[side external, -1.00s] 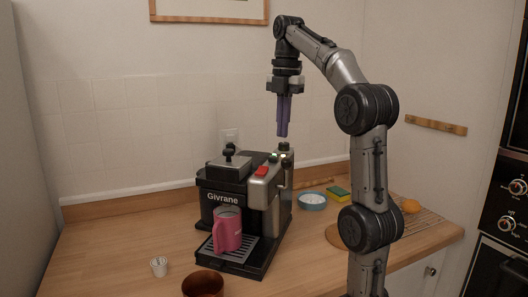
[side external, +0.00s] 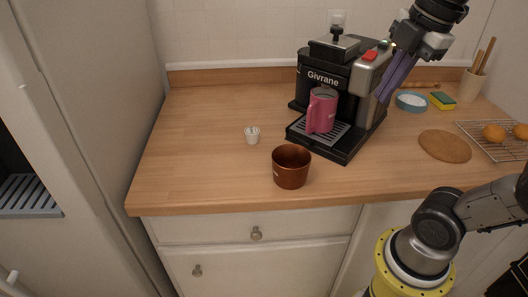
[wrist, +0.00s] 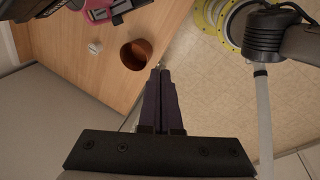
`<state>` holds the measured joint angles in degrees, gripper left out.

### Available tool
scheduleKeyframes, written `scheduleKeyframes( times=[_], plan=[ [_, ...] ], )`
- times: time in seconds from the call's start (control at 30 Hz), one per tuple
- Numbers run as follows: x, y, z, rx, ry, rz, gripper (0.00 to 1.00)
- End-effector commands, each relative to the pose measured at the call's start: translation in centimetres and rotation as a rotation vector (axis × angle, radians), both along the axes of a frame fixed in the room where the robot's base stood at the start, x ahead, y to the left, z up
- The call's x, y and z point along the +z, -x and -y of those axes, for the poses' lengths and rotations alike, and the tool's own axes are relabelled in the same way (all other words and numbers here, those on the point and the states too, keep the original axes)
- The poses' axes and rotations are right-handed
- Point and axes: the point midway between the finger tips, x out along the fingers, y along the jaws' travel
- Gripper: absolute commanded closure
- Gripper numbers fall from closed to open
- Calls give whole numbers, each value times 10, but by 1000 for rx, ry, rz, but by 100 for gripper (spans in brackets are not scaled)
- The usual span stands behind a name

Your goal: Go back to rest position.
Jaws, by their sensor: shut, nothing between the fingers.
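My gripper (side external: 391,80) is at the upper right of the side view, in front of the right side of the coffee machine as seen there. Its purple fingers are together and hold nothing. In the wrist view the shut fingers (wrist: 160,75) point past the counter's front edge toward the floor. The black and silver coffee machine (side external: 323,78) stands on the wooden counter (side external: 200,130). A pink mug (side external: 321,112) stands on its drip tray.
To the right are a blue-white dish (side external: 411,101), a sponge (side external: 442,101), a round board (side external: 445,146), a utensil pot (side external: 470,87) and a wire rack (side external: 500,150) with oranges. The left counter is clear.

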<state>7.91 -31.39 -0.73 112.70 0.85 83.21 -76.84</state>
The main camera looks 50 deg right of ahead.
Motion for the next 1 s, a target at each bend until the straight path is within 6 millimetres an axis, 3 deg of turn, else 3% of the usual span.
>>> scheduleKeyframes(
  times=[0.03,0.2,0.43,0.7,1.0],
  plan=[
    [-17,7,-7,-69,-28,19,100],
    [-68,20,-19,-368,-147,83,100],
    [-121,22,-21,-814,-325,141,100],
    [-122,8,-21,-1091,-468,199,100],
    [-122,8,-21,-1114,-477,198,100]
  ],
)
